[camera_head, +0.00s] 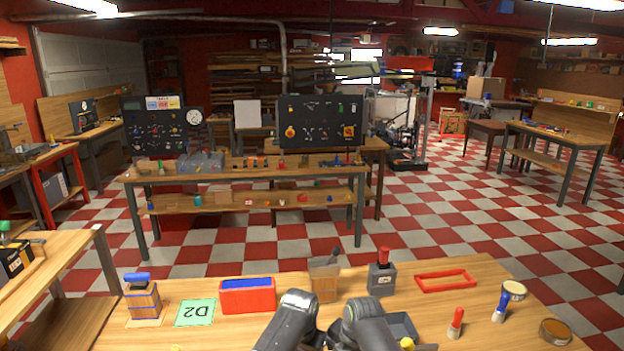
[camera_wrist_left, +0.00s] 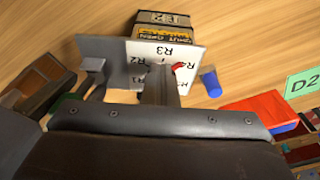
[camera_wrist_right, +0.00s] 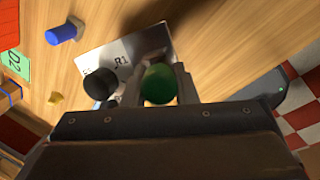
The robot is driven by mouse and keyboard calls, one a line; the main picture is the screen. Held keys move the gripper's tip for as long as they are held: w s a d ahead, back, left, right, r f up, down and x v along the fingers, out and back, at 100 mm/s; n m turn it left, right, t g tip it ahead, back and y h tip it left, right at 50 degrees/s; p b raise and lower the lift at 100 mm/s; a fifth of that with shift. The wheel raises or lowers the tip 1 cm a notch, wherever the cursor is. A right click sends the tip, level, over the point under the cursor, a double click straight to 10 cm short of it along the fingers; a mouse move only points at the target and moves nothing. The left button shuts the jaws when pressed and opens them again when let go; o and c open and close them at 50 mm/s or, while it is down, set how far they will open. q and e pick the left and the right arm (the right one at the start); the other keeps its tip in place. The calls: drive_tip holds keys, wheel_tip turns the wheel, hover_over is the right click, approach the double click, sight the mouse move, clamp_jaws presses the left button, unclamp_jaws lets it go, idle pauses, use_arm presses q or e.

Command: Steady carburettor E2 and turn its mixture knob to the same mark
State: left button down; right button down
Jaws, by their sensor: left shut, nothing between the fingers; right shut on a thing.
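The carburettor (camera_wrist_left: 164,32) shows in the left wrist view as a dark block with a label that seems to read E2 and the words SHUT and OPEN. In front of it is a white plate (camera_wrist_left: 150,49) marked with R numbers, with a small red pointer (camera_wrist_left: 179,69) near R4. My left gripper (camera_wrist_left: 161,75) is shut and empty, close against the plate. In the right wrist view my right gripper (camera_wrist_right: 166,65) is shut, apparently on the round green knob (camera_wrist_right: 158,86); the exact grip is hidden. A black knob (camera_wrist_right: 100,84) is beside it.
On the bench in the head view are a green D2 card (camera_head: 195,312), a red bin with blue inside (camera_head: 248,294), a wooden block with a dark lever (camera_head: 324,277), a grey box with a red handle (camera_head: 382,276) and a red frame (camera_head: 445,281). My arms hide the bench's front middle.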

use_arm(q)
drive_tip(key=shift+w+a+r, duration=0.2)
drive_tip(key=shift+w+a, duration=0.15)
drive_tip(key=shift+w, duration=0.05)
use_arm(e)
drive_tip(key=shift+s+a+f, duration=0.15)
drive_tip(key=shift+s+f, duration=0.05)
use_arm(q)
drive_tip(key=shift+s, duration=0.15)
drive_tip(key=shift+s+a, duration=0.15)
drive_tip(key=shift+s, duration=0.2)
drive_tip(key=r, duration=0.6)
drive_tip(key=shift+w+d, duration=0.2)
drive_tip(key=shift+d, duration=0.05)
drive_tip(key=shift+f, duration=0.1)
use_arm(e)
drive_tip(key=c, duration=1.1)
unclamp_jaws()
drive_tip(key=shift+w, duration=0.15)
drive_tip(key=shift+r, duration=0.1)
